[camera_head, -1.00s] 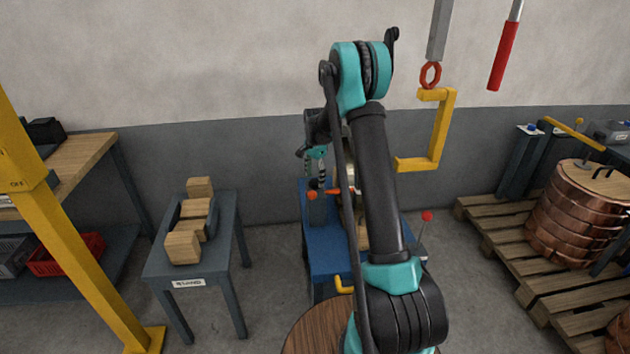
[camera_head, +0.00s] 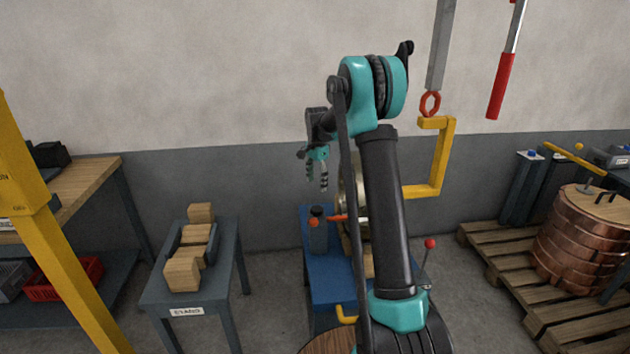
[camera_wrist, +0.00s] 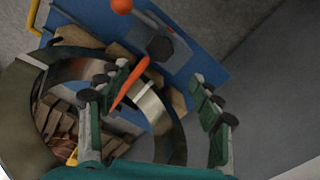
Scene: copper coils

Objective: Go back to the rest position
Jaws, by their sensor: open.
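My gripper (camera_head: 318,180) hangs fingers down above the left part of the blue machine (camera_head: 318,262), clear of it and with nothing between its fingers. In the wrist view my gripper (camera_wrist: 160,125) shows its two fingers apart, with a steel ring (camera_wrist: 160,108) and an orange lever (camera_wrist: 130,85) seen below and between them. My arm rises in front of the machine and hides much of its middle and right side.
A yellow hook (camera_head: 440,160) hangs just right of my arm. A small table (camera_head: 222,262) with wooden blocks stands left. A yellow post (camera_head: 55,255) is at far left. Copper coils (camera_head: 580,240) sit on a pallet (camera_head: 500,275) at right. The wall is behind.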

